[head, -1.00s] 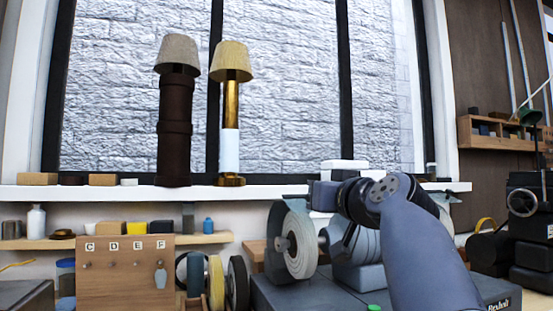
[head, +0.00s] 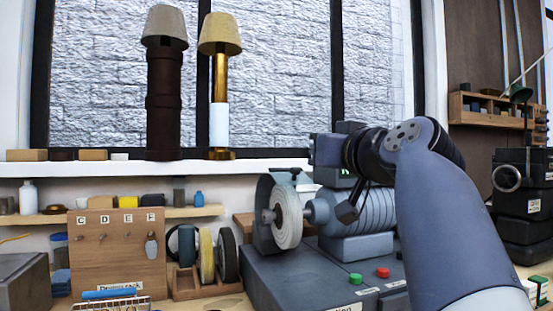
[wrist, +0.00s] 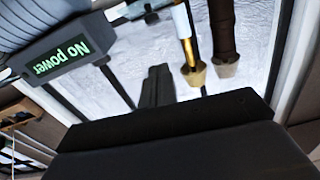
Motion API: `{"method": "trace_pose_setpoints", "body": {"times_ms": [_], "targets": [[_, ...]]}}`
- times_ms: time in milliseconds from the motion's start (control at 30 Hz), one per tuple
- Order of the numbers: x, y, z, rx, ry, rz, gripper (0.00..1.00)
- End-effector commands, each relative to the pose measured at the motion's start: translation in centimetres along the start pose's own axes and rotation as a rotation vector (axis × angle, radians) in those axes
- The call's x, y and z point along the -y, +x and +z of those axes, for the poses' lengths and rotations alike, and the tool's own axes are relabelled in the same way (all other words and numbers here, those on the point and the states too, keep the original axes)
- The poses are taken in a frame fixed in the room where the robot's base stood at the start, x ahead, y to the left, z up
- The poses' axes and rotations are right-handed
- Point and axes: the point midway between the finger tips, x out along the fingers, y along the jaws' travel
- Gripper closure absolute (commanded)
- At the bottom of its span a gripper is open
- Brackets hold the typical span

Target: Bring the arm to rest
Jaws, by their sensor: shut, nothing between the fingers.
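My arm (head: 440,220) rises at the right of the head view and bends left at its dark wrist, in front of the bench grinder (head: 360,220). In the wrist view my gripper (wrist: 157,75) is a dark narrow shape pointing toward the window, its fingers together with nothing between them. In the head view the fingers cannot be made out clearly. A dark housing fills the lower part of the wrist view.
Two lamps, one dark brown (head: 163,105) and one brass and white (head: 220,120), stand upright on the windowsill (head: 100,169). A "No power" display (wrist: 60,62) shows upside down in the wrist view. A pegboard (head: 115,255) and wheel rack (head: 200,285) stand left of the grinder.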

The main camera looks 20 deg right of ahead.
Motion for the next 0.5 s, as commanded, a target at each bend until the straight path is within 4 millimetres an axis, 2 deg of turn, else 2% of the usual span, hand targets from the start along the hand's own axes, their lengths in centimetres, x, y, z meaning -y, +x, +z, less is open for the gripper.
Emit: {"method": "trace_pose_setpoints", "body": {"times_ms": [33, 200, 500], "targets": [[-0.1, -1.1, 0.5, -0.004, -0.002, 0.005, 1.0], [-0.1, -3.5, 0.6, -0.002, -0.001, 0.004, 1.0], [-0.1, -5.1, 0.6, 0.0, 0.0, 0.001, 1.0]]}}
